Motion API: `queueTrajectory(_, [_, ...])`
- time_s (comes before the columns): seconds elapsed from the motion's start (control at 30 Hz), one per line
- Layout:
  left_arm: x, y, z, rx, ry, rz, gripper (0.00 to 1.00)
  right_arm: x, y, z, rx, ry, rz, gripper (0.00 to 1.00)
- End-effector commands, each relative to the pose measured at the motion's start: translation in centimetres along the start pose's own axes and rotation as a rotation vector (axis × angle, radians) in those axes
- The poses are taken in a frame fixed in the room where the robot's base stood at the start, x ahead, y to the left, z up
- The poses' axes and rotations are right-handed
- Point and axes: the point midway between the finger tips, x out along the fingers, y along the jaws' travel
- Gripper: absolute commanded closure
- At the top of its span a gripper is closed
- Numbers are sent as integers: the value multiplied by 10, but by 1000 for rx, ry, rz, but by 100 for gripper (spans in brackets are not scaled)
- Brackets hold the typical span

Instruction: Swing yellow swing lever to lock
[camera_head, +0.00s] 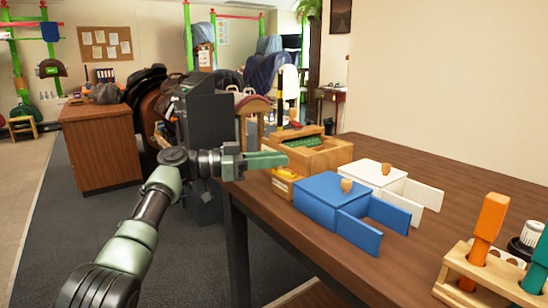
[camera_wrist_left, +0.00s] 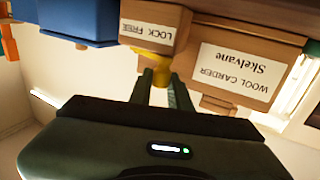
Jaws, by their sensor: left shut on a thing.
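The yellow swing lever (camera_wrist_left: 161,72) shows in the left wrist view between my fingertips, against a small wooden block (camera_wrist_left: 155,25) labelled "LOCK FREE". That view is upside down. In the head view the small block (camera_head: 286,187) sits at the table edge, in front of a wooden box (camera_head: 318,157). In the wrist view this box carries the label "WOOL CARDER Skelvane" (camera_wrist_left: 234,72). My left gripper (camera_head: 284,160) comes in from the left, just above the block, and is shut on the lever. The fingers hide part of the lever. My right gripper is out of view.
A blue box (camera_head: 330,195) with open doors stands right of the block, with a white box (camera_head: 374,174) behind it. A wooden rack (camera_head: 470,280) with orange and teal handles stands at the front right. The brown table (camera_head: 440,190) has free room at its middle and back.

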Motion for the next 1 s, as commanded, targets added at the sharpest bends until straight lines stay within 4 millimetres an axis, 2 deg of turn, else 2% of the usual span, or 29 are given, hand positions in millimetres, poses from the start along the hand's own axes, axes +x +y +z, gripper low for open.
queueTrajectory(0.03, [2, 1, 8, -9, -12, 8, 100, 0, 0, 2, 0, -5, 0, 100])
queueTrajectory(0.37, [3, 2, 10, -9, -13, 11, 100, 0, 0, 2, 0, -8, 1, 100])
queueTrajectory(0.4, [3, 2, 10, -9, -13, 12, 71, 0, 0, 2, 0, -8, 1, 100])
queueTrajectory(0.43, [3, 2, 9, -9, -13, 12, 62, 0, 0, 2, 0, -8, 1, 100])
queueTrajectory(0.47, [2, 2, 9, -9, -12, 11, 60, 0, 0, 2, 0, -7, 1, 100])
queueTrajectory(0.77, [0, 1, 4, -4, -4, 7, 60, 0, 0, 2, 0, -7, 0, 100])
queueTrajectory(0.87, [-8, 1, 3, -3, -3, 6, 60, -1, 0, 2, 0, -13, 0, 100])
queueTrajectory(1.0, [-30, 1, 4, -4, -4, 5, 60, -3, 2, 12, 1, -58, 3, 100])
